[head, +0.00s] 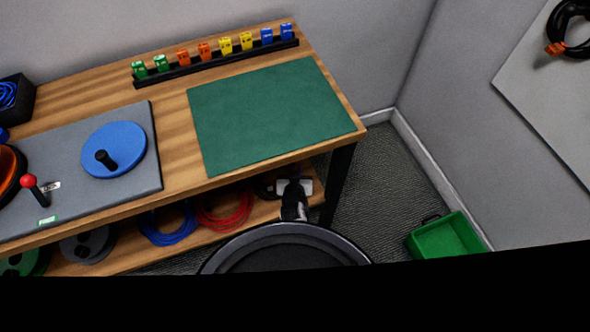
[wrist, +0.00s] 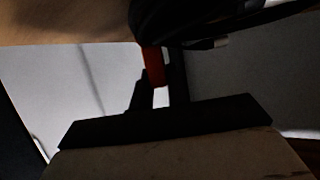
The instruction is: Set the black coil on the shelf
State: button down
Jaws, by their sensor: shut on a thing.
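The black coil (head: 265,187) is at the right end of the lower shelf (head: 150,257), under the bench, partly hidden by my gripper and the bench edge. My gripper (head: 290,184) reaches in under the bench's front edge at that end. In the wrist view the black coil (wrist: 190,20) fills the top middle, dark and cut off by the frame. My gripper's fingers (wrist: 160,70) are shut at a red-orange piece (wrist: 153,66) on the coil. Whether the coil rests on the shelf boards or hangs just above them I cannot tell.
A bench leg (head: 338,183) stands close on the right. A green bin (head: 445,238) sits on the floor. The green mat (head: 262,115) above is clear.

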jog(key=shift+f, duration=0.15)
jog(key=c, duration=1.4)
grip_release()
jog(key=shift+o, duration=0.2)
